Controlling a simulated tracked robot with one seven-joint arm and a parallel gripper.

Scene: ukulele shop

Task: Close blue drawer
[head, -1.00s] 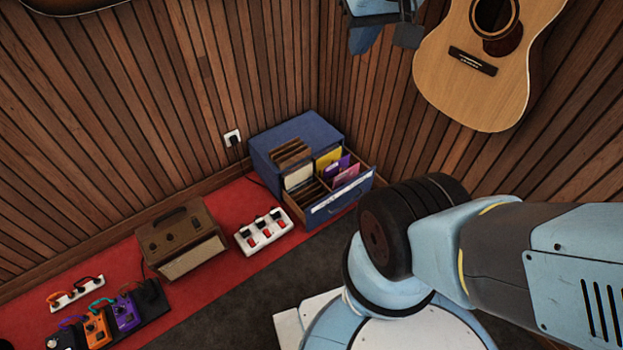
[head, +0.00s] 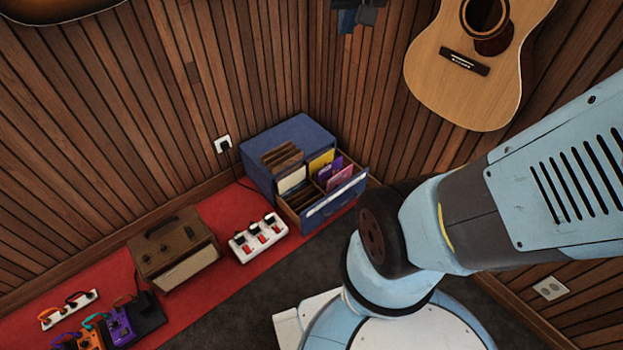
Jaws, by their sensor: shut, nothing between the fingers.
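The blue drawer (head: 338,204) is pulled out from the front of a blue cabinet (head: 288,139) in the corner by the wood-slat walls. Upright folders and packets in yellow, purple, pink and cream show inside it. The drawer front faces the lower right.
A white power strip with red switches (head: 258,238) stands just left of the cabinet, and a brown amplifier (head: 175,248) further left. Effect pedals (head: 110,322) lie at the lower left. A guitar (head: 470,75) hangs on the right wall. Dark carpet (head: 265,290) in front is clear.

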